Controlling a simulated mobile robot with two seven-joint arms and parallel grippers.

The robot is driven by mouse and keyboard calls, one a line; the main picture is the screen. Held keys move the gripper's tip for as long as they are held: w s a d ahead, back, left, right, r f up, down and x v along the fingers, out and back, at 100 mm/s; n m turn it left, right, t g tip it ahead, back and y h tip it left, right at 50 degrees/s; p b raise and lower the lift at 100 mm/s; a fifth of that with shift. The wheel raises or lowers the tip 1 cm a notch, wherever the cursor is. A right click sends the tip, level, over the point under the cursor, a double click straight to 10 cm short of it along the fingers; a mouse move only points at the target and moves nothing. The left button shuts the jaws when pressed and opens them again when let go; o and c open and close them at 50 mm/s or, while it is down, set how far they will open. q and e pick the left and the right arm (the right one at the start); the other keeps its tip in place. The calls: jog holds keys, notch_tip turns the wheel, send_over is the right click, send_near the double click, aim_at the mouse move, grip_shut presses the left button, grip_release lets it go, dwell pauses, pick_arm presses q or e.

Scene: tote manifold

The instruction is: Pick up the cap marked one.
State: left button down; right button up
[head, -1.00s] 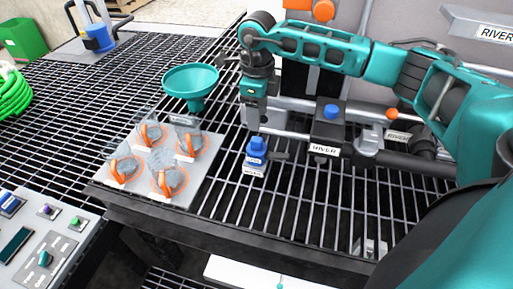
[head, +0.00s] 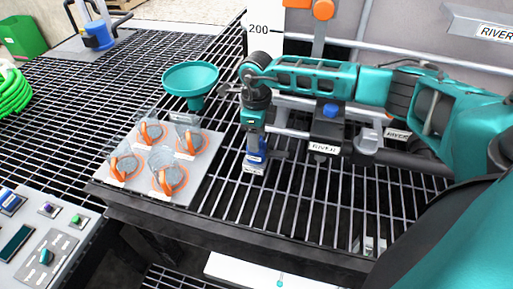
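My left gripper is not in view.
A light plate (head: 203,172) with several clear cups with orange rings lies left of the blue piece. A teal funnel (head: 190,77) stands behind it. Pipes and a black block labelled RIVER (head: 327,128) are close on the right. Control panels fill the lower left.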

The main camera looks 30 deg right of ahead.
grip_shut()
jog(key=shift+r, duration=0.15)
dwell(0.5)
